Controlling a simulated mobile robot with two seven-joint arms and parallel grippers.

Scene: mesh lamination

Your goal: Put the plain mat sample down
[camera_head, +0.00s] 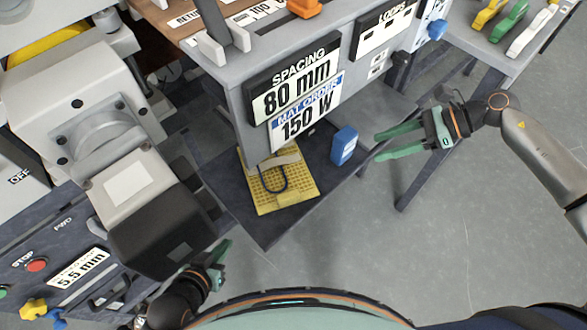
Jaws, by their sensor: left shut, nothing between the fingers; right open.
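A yellow gridded mat piece (298,196) lies on the dark low shelf (268,232). A dark looped strip (284,183) and a pale beige piece (283,158) are on its upper part; I cannot tell whether this is the plain sample. My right gripper (378,146) is to the right of the mat, beyond a blue block. Its green fingers are apart, with nothing between them. My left gripper (222,252) is below and left of the mat, near the shelf's front corner, shut and empty. Neither gripper touches the mat.
The blue block (344,145) stands on the shelf, right of the mat. A grey and black machine (140,205) fills the left. Open floor (430,250) lies at lower right.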

